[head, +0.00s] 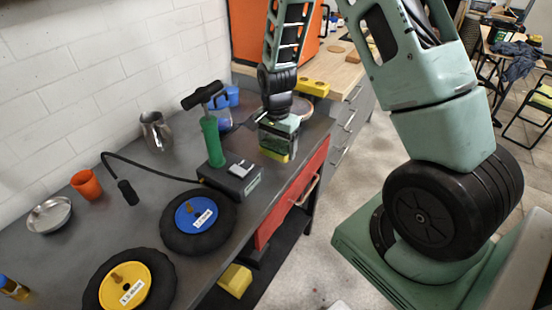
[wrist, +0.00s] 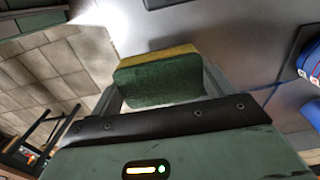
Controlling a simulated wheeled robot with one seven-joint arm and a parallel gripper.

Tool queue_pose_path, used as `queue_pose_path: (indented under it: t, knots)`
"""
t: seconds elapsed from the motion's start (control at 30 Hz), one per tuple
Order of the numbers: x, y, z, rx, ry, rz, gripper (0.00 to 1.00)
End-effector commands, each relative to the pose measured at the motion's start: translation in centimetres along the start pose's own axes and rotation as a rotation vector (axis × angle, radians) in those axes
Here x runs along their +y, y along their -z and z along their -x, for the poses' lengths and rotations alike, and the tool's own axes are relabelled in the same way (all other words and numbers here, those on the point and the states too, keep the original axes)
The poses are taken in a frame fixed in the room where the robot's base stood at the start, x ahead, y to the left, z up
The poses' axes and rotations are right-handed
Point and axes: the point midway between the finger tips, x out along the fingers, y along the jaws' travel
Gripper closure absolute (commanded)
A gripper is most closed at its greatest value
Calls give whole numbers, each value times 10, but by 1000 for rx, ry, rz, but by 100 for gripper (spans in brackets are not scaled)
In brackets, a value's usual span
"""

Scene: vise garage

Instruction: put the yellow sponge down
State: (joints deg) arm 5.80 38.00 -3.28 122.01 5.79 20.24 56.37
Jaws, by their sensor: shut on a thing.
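The yellow sponge (wrist: 158,82), with a dark green face towards the wrist camera and a yellow strip along its far edge, sits between the two fingers of my gripper (wrist: 162,92). In the head view my gripper (head: 278,138) points down at the right edge of the grey workbench (head: 150,205), above the red drawer. The yellow edge of the sponge (head: 274,155) shows at its lower end. My gripper is shut on the sponge. I cannot tell whether the sponge touches the bench top.
A pump (head: 213,140) with a green barrel and dark base stands left of my gripper. Blue-hubbed (head: 196,214) and yellow-hubbed (head: 124,287) wheels lie nearer. A metal pitcher (head: 156,131) and orange cup (head: 87,184) stand by the wall. A yellow block (head: 312,88) lies behind.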

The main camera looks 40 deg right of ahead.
Motion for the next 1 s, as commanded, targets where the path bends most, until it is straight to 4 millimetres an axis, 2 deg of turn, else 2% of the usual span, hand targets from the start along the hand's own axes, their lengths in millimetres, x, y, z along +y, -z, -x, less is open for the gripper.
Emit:
queue_pose_path:
  t: [0.3, 0.73, 0.77, 0.8, 0.83, 1.0]
  knots:
    - [0, 0, -40, -1, 0, 1, 44]
    - [-1, 0, -48, 0, 1, 2, 44]
    - [-1, 0, -47, 0, 2, 2, 14]
    - [-1, 0, -46, 0, 2, 2, 3]
    - [-1, 0, -46, 0, 2, 2, 0]
    - [-1, 0, -46, 0, 2, 2, 0]
